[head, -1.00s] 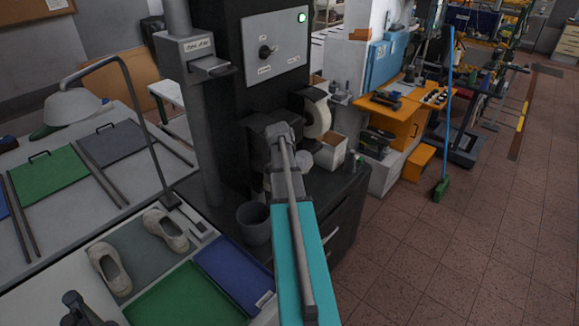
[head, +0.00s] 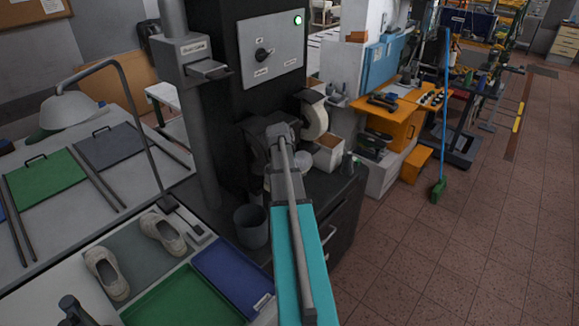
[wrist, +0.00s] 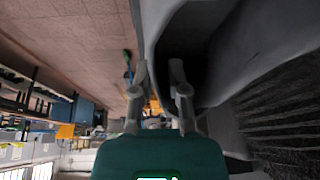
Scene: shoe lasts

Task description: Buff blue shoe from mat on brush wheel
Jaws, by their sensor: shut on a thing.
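In the wrist view my gripper (wrist: 158,80) is shut on the wall of a pale grey shoe (wrist: 240,70), one finger in its dark opening and one outside. No blue shows on the part of the shoe in view. In the head view my arm hides the gripper and shoe. A pale round wheel (head: 314,118), which looks like the brush wheel, is on the black machine, just right of my arm's end. Whether the shoe touches a wheel cannot be told. The blue mat (head: 232,276) is empty at the front.
Two cream shoes (head: 106,273) lie on a grey mat beside an empty green mat (head: 185,300). A grey bucket (head: 251,228) and white box (head: 329,154) stand by the machine. Its control panel (head: 271,50) shows a green light. Open tiled floor (head: 450,260) lies right.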

